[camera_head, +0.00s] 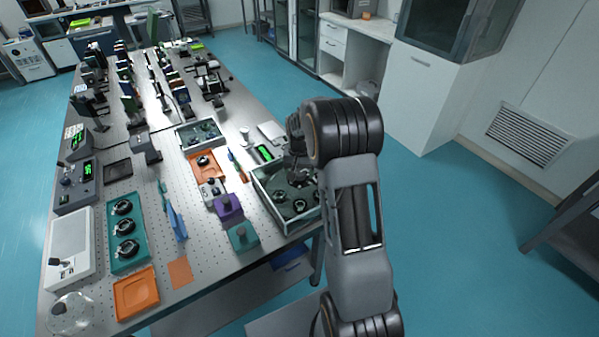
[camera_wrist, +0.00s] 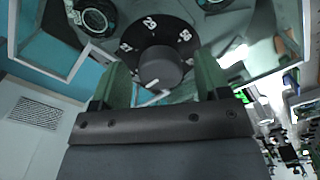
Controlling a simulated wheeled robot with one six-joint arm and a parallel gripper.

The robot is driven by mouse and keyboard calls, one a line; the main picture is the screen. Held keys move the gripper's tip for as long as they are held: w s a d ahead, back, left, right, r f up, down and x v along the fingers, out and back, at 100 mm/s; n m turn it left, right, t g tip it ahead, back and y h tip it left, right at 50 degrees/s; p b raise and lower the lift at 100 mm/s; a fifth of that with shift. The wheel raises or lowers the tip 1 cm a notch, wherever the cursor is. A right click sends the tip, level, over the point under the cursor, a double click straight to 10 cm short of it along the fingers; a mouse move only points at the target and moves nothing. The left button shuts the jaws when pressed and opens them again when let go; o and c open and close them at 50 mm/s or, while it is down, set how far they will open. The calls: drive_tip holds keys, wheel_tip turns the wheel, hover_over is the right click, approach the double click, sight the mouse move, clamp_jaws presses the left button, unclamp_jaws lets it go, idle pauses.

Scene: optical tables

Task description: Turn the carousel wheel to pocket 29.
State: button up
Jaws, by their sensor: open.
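The carousel wheel (camera_wrist: 168,30) is a black disc with white numbers in the wrist view; I read 29 at its top edge, 27 to the left and what looks like 58 to the right. A grey round knob (camera_wrist: 165,66) with a white line stands at its middle. My gripper (camera_wrist: 163,80) is open, with one green finger on each side of the knob in the picture. I cannot tell whether the fingers touch it. The wheel's lower part is hidden by the knob and gripper. In the head view my gripper (camera_head: 298,168) is over a glass-walled box (camera_head: 268,207), partly hidden by my arm.
Round black fittings (camera_head: 300,206) sit in the box near the wheel. A purple block (camera_head: 228,207) and a teal block (camera_head: 243,237) stand left of the box. The optical table (camera_head: 205,255) is crowded farther back.

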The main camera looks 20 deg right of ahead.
drive_tip(key=shift+f, duration=0.4)
drive_tip(key=shift+c, duration=0.4)
drive_tip(key=c, duration=1.2)
